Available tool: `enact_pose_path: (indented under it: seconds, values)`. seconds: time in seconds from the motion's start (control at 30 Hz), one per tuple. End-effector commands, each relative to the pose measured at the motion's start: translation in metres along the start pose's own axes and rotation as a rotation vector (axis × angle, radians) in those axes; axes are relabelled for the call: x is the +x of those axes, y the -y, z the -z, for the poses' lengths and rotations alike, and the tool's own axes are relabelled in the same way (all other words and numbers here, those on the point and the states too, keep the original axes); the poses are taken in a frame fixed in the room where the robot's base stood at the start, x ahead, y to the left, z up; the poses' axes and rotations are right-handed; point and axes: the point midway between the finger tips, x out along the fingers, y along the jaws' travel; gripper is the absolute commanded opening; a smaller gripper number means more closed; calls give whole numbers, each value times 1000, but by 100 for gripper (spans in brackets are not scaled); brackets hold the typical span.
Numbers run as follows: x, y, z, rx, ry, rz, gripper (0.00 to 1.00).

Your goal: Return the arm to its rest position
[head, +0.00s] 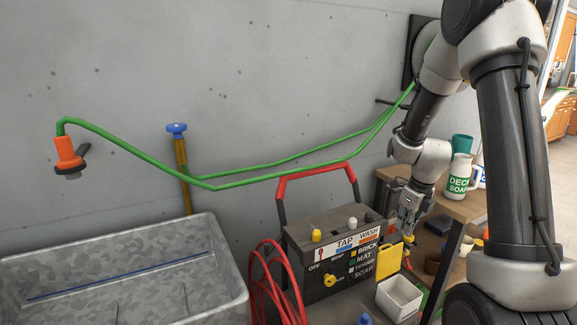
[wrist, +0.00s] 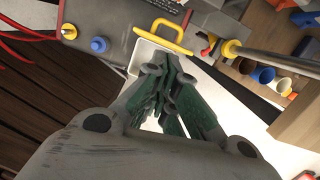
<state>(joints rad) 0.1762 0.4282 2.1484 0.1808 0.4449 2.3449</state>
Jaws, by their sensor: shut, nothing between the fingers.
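My gripper (head: 408,226) hangs at the end of my arm, to the right of the pressure washer (head: 335,262) and above a small white bin (head: 399,298). In the wrist view my gripper's green fingers (wrist: 170,98) are shut with nothing between them. A yellow handle-like piece (head: 389,258) is just below the gripper in the head view; it also shows beyond the fingertips in the wrist view (wrist: 163,38). I cannot tell from these views whether the fingertips touch it.
A grey trough (head: 120,268) stands at left. A green hose (head: 250,178) with an orange nozzle (head: 68,158) hangs along the wall. A red hose coil (head: 275,285) lies beside the washer. A wooden shelf (head: 455,207) with a deck soap bottle (head: 459,177) is close at right.

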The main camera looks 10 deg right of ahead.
Motion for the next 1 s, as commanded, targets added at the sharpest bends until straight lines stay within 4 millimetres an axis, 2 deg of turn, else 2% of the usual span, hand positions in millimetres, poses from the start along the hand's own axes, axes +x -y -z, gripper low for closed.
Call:
enact_pose_path:
  seconds: [0.13, 0.2, 0.27, 0.37, 0.5, 0.6, 0.7, 0.83, 1.0]
  values:
    - [1, -11, 14, -365, -42, -51, 0]
    - [2, -23, 31, -610, -74, -110, 0]
    - [-6, -34, 44, -829, -84, -156, 0]
    - [-34, -50, 62, -1204, -74, -210, 0]
    - [-92, -78, 86, -1747, -35, -243, 0]
    - [-134, -98, 104, -2095, -15, -230, 0]
    - [-169, -117, 123, -2360, -14, -188, 0]
    - [-206, -137, 145, -2583, -46, -89, 0]
    - [-240, -154, 160, -2648, -109, 107, 0]
